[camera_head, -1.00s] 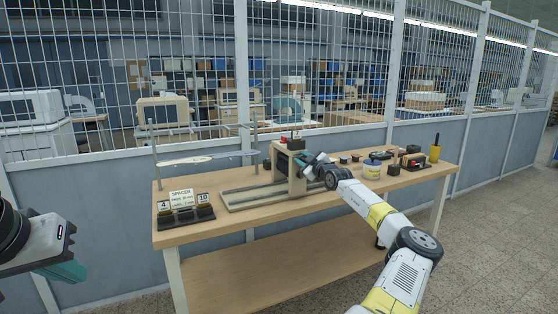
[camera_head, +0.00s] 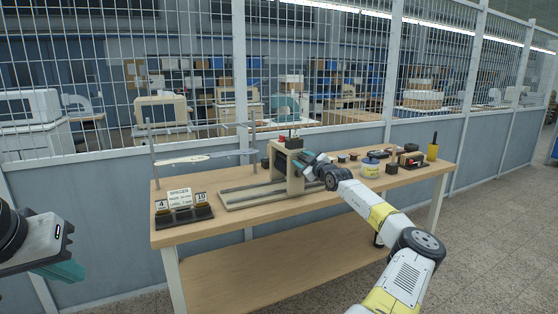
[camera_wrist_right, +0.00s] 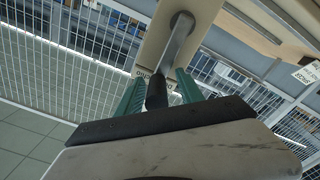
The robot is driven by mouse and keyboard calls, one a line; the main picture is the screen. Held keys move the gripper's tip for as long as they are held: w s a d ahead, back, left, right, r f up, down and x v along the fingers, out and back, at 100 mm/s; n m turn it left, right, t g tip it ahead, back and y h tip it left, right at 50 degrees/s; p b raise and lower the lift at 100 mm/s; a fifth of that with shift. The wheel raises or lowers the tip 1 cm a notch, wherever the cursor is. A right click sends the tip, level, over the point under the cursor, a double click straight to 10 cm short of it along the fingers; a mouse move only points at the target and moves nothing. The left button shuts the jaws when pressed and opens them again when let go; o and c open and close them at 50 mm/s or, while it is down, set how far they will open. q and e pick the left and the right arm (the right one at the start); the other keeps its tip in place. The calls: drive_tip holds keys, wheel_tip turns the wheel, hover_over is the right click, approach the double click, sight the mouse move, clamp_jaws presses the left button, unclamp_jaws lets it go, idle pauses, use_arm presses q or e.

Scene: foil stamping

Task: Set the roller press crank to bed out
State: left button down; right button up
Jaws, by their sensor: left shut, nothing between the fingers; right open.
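The beige roller press (camera_head: 279,170) stands on the table with its flat bed (camera_head: 245,193) running out to the left. In the right wrist view its crank is a grey metal arm (camera_wrist_right: 178,38) hanging from a pivot on the beige side plate (camera_wrist_right: 152,45), with a black grip (camera_wrist_right: 157,92) at its lower end. My right gripper (camera_head: 308,161) is at the press's right side. In the wrist view its green fingers (camera_wrist_right: 158,90) are open, one on each side of the black grip; contact cannot be told. My left gripper (camera_head: 62,271) is shut and empty, left of the table.
A wire-mesh fence (camera_head: 330,75) stands behind.

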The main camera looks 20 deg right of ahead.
drive_tip(key=s, duration=0.7)
drive_tip(key=shift+d, duration=0.15)
drive_tip(key=shift+f, duration=0.1)
